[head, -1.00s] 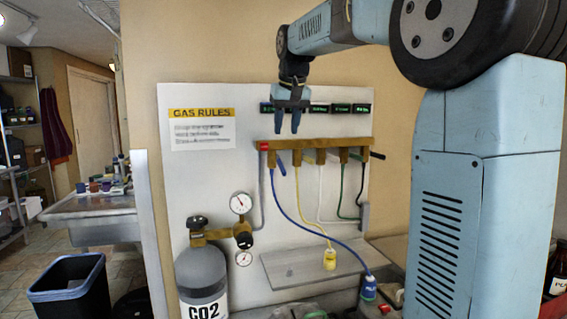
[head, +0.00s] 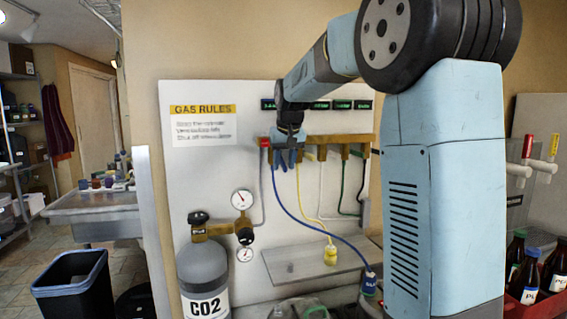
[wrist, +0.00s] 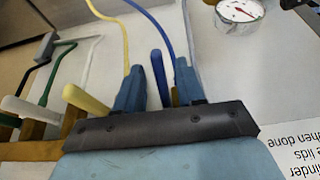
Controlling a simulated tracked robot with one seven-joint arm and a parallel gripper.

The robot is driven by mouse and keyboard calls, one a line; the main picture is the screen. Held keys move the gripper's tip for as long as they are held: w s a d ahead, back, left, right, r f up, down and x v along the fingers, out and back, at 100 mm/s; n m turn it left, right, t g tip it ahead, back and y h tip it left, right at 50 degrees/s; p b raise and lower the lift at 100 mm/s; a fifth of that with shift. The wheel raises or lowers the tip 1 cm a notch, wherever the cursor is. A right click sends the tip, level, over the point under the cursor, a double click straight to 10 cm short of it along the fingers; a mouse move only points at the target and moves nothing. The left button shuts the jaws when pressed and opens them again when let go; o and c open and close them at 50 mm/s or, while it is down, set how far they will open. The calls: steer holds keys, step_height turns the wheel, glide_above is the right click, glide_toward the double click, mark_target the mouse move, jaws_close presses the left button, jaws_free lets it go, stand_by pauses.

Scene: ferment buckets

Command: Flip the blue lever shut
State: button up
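The blue lever (wrist: 158,72) stands between the two fingers of my gripper (wrist: 159,80) in the wrist view. The gripper is open, with a gap at its fingertips on each side of the lever. The lever's base is hidden behind the gripper body. In the head view my gripper (head: 287,158) hangs at the left end of the brass manifold (head: 331,147), in front of the blue lever's valve. There I cannot separate the lever from the blue fingers.
A yellow lever (wrist: 87,101) is close beside the left finger in the wrist view, with a white lever (wrist: 22,108) farther left. The blue hose (head: 310,222) and yellow hose (head: 306,204) hang below the manifold. A pressure gauge (head: 242,200) and CO2 cylinder (head: 203,272) are at lower left.

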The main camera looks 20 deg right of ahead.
steer(key=shift+f, duration=0.1)
steer(key=shift+c, duration=0.3)
jaws_close()
stand_by(0.4)
